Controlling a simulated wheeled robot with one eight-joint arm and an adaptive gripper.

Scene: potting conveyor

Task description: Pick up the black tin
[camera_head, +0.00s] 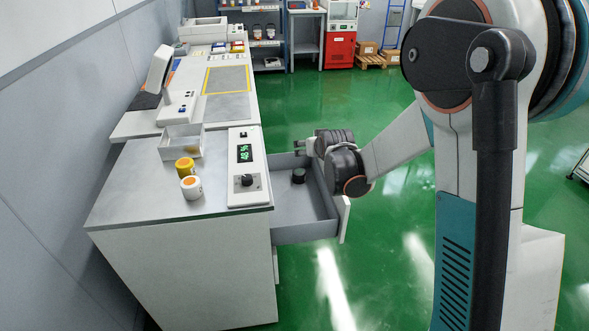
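The black tin (298,176) is a small, short dark cylinder standing in the open grey drawer (300,223) of the near workbench. It stands towards the back of the drawer in the picture, with clear drawer floor around it. My gripper (299,147) is above the drawer's far edge, a little beyond the tin in the picture, and looks apart from it. Its dark fingers point left towards the bench. They are small and partly hidden by the wrist, so I cannot tell how far apart they are.
The near bench holds a control panel (246,168) with a green display, a yellow cup (185,168), a white and orange cup (191,188) and an open grey tray (181,142). The drawer sticks out to the right. Green floor (380,240) is clear beyond it.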

